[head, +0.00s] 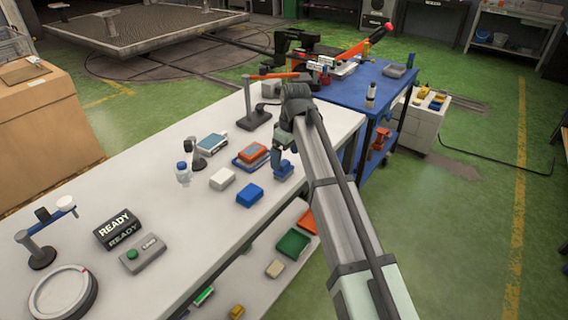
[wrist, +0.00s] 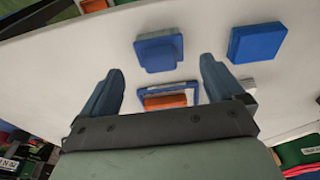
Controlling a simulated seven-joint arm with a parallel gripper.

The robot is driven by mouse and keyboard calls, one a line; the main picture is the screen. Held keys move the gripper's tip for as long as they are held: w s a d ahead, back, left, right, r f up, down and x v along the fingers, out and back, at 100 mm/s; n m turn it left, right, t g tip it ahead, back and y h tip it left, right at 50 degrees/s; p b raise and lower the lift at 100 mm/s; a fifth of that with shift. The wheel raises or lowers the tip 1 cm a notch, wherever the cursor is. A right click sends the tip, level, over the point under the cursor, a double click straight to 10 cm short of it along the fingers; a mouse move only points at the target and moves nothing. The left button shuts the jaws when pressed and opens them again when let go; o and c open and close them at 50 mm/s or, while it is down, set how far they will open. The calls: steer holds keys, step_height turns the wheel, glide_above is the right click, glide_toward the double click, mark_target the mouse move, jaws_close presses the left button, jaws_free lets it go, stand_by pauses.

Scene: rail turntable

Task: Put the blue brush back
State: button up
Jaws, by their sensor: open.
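Two blue block-like pieces show on the white table. One blue piece (head: 249,194) lies beside a white block (head: 222,179); in the wrist view it is the right-hand blue piece (wrist: 257,42). The other blue piece (wrist: 158,52) has a stepped lower edge and lies beyond my fingertips in the wrist view. I cannot tell which is the brush; no bristles show. An orange block (head: 251,155) sits on a blue-rimmed tray (wrist: 144,98). My gripper (head: 281,160) has blue fingers and is over the table's right side. In the wrist view my gripper (wrist: 160,68) is open and empty.
A teal-topped block (head: 212,143), a small bottle (head: 183,173) and a dark stand (head: 254,118) are on the table. A blue bench (head: 390,83) adjoins behind.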

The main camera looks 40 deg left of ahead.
mark_target(288, 171)
step_height(288, 171, up, 6)
steer(key=shift+d+r, duration=0.2)
steer(key=shift+d, duration=0.25)
steer(key=w+d+f+m+g+h, duration=0.1)
steer(key=w+d+f+m, duration=0.15)
steer(key=d+f, duration=1.2)
steer(key=w+d+f+m+g+h, duration=0.15)
steer(key=d+f+m, duration=0.25)
steer(key=d+f, duration=1.05)
steer(key=s+d+f+m, duration=0.25)
steer(key=d+f, duration=0.35)
steer(key=f, duration=0.3)
steer(key=s+d+f+m, duration=0.2)
steer(key=s+d+f, duration=0.2)
steer(key=d+f, duration=0.4)
steer(key=s+d+f+m+g, duration=0.1)
steer(key=s+d+f, duration=0.3)
steer(key=s, duration=0.5)
steer(key=s+d+f+m+g, duration=0.2)
steer(key=s+d+f, duration=0.3)
steer(key=s+d, duration=0.3)
steer(key=s+d+f+m+g, duration=0.1)
steer(key=s+d+f+m, duration=0.3)
steer(key=s, duration=0.8)
steer(key=shift+s+d+f+y, duration=0.15)
steer(key=shift+d+f+y, duration=0.2)
steer(key=shift+d+f, duration=0.5)
